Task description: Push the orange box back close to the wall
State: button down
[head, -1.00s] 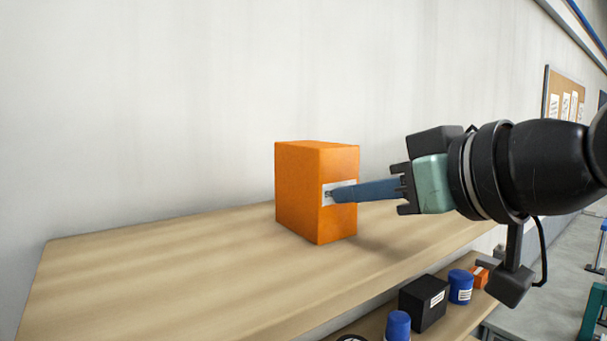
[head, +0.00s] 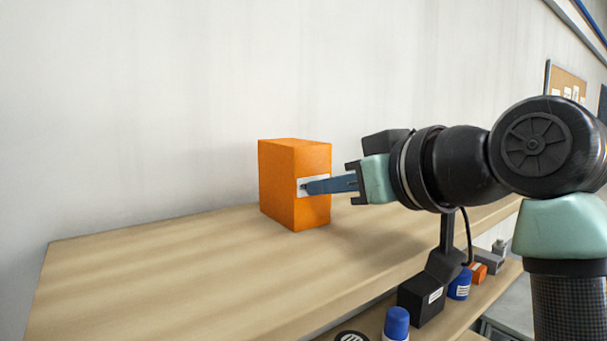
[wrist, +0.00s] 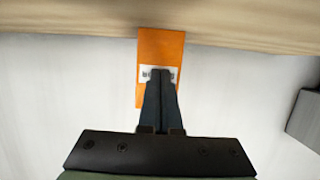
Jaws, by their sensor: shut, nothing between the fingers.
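The orange box (head: 283,185) stands upright on the wooden shelf, near the pale wall behind it. A white label (head: 313,186) is on its front face. My gripper (head: 308,187) is shut and empty, with its fingertips at the label, apparently touching it. In the wrist view the box (wrist: 160,48) shows beyond the closed fingers (wrist: 161,73), which hide part of the label. The exact gap between the box and the wall cannot be told.
The wooden shelf top (head: 150,280) is clear to the left of the box. On a lower shelf are a black box (head: 421,300), a blue-capped bottle (head: 397,322), a blue container (head: 460,284) and a small orange box (head: 479,272). A cork board (head: 566,82) hangs far right.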

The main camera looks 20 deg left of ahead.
jog(key=shift+w+a+p, duration=0.45)
jog(key=shift+w+a, duration=0.5)
jog(key=shift+a, duration=0.3)
jog(key=shift+s+d+r+p, duration=0.35)
jog(key=shift+s+d+r, duration=0.45)
jog(key=shift+d, duration=0.2)
jog(key=shift+s+d+r+p, duration=0.35)
jog(key=shift+s+d+r, duration=0.4)
jog(key=shift+d, duration=0.25)
